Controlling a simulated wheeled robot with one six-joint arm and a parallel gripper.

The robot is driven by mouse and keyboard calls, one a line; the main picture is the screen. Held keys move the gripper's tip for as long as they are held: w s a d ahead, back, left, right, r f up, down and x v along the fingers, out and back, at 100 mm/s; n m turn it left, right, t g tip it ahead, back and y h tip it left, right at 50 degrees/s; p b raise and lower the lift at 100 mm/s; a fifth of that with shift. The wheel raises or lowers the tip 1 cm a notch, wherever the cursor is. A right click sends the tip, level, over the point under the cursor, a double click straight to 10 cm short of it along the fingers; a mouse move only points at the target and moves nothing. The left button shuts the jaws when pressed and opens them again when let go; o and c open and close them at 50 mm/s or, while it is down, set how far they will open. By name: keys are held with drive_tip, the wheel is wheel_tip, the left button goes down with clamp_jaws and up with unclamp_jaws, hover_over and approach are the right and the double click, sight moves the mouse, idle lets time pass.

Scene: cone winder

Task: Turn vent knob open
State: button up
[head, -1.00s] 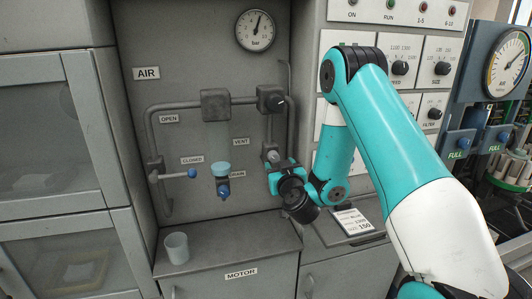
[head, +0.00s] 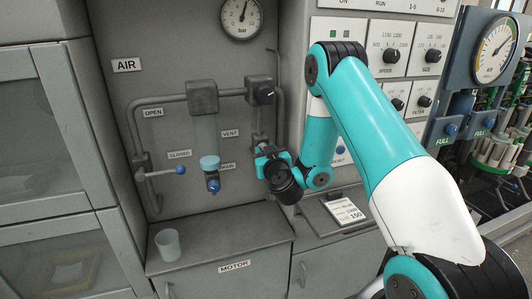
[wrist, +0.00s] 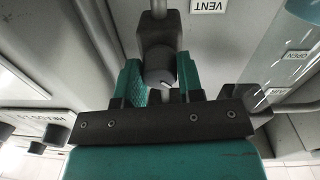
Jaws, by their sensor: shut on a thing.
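The vent knob (wrist: 160,65) is a dark grey round knob on a grey pipe fitting, close under the upside-down VENT label (wrist: 208,6) in the wrist view. A short pale mark shows on its face. My gripper (wrist: 159,77) has one teal finger on each side of the knob and is shut on it. In the head view my gripper (head: 266,157) is at the lower end of the right-hand pipe, right of the VENT label (head: 230,133). There the gripper hides the knob.
A blue-tipped lever (head: 180,170) and a blue-capped drain fitting (head: 211,163) are left of my gripper. A cup (head: 168,245) stands on the ledge below. The control panel (head: 383,67) is to the right.

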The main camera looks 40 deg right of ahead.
drive_tip(key=shift+m+y, duration=0.4)
drive_tip(key=shift+m, duration=7.7)
drive_tip(key=o, duration=0.9)
drive_tip(key=shift+s, duration=0.1)
